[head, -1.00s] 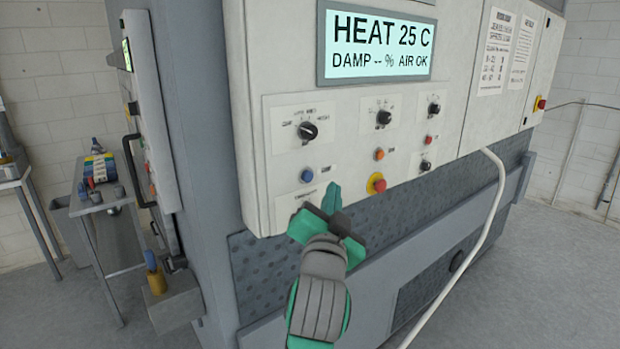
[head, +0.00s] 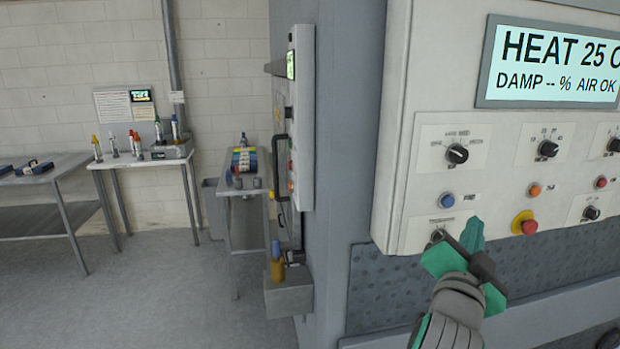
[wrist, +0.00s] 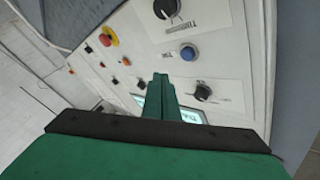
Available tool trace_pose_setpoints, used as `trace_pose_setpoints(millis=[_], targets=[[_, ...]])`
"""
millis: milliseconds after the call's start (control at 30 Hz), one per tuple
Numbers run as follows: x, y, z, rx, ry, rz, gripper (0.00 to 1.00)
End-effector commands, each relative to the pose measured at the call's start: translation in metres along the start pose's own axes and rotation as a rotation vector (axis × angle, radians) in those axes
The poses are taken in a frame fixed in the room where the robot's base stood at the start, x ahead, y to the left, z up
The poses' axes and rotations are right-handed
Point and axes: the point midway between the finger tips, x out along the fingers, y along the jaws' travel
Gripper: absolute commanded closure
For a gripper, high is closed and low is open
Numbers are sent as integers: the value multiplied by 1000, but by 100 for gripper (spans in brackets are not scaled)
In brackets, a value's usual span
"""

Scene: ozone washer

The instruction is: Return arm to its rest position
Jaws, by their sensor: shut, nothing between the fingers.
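My gripper (head: 473,236) is green and shut, with nothing held. In the head view it is at the lower right, in front of the lower left part of the washer's control panel (head: 405,190). It covers part of a lower left knob (head: 438,235). In the wrist view the shut fingers (wrist: 163,88) point at the panel, near a blue button (wrist: 188,52) and a black knob (wrist: 202,92). I cannot tell how far the fingertips are from the panel face.
The panel carries a display (head: 555,65), several knobs and a red emergency button (head: 524,223). A small table with coloured items (head: 244,160) and a grey box with a yellow bottle (head: 277,268) stand left of the washer. Benches line the back wall. The floor (head: 150,290) at left is clear.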

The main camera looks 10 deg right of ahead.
Motion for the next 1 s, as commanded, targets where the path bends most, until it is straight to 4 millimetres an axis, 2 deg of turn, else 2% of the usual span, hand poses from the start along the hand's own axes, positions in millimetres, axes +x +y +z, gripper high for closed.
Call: trace_pose_setpoints(millis=[167,300,467,700,1000], targets=[[-10,12,51,-76,-36,-18,100],[-26,22,102,-154,-69,-49,100],[-52,35,156,-234,-109,-89,100],[-102,56,228,-341,-170,-159,100],[-181,85,302,-447,-253,-255,100]])
